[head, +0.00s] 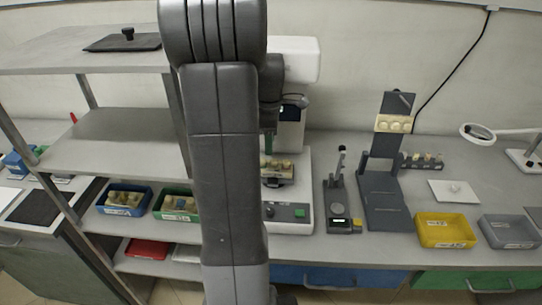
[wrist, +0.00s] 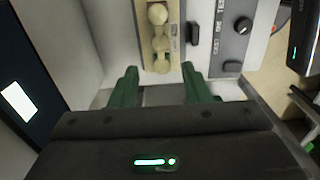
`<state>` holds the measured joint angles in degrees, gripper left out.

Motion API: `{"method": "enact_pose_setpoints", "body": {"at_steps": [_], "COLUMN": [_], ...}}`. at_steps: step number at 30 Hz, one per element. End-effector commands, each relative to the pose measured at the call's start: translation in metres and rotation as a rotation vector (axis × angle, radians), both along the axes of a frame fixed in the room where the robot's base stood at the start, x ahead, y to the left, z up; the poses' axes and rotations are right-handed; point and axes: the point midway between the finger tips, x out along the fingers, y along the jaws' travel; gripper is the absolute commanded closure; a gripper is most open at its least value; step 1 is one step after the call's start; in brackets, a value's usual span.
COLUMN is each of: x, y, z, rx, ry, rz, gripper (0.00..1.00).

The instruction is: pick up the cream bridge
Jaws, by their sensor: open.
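The cream bridge (wrist: 160,42) shows in the wrist view as a row of joined rounded lumps on a tan holder (wrist: 176,14). In the head view cream lumps (head: 284,163) show on the holder in the white machine, partly hidden by my arm. My gripper (wrist: 160,68) is open, its two green fingers apart on either side of the near end of the bridge. I cannot tell how far above the bridge the fingertips are. Nothing is held. In the head view my gripper is mostly hidden behind my arm.
The white machine (head: 304,190) has a front panel with a knob (wrist: 243,25) and buttons, close right of my gripper in the wrist view. A dark stand (head: 384,190) holds another cream-topped block (head: 393,123). Yellow (head: 446,231) and grey (head: 509,232) trays lie right. Shelves stand left.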

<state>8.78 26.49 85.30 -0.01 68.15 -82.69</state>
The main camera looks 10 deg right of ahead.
Motion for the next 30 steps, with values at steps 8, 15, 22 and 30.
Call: {"method": "enact_pose_setpoints", "body": {"at_steps": [8,15,22,30], "x": [0.0,0.001,0.001,0.001], "y": [0.002,0.001,0.001,0.001], "z": [-0.038,-0.059,-0.059,-0.059], "rx": [0.0,0.0,0.0,0.0], "ry": [0.005,0.001,0.001,0.001], "rz": [0.0,0.0,0.0,0.0], "gripper": [0.57,0.57,0.65,1.0]}}
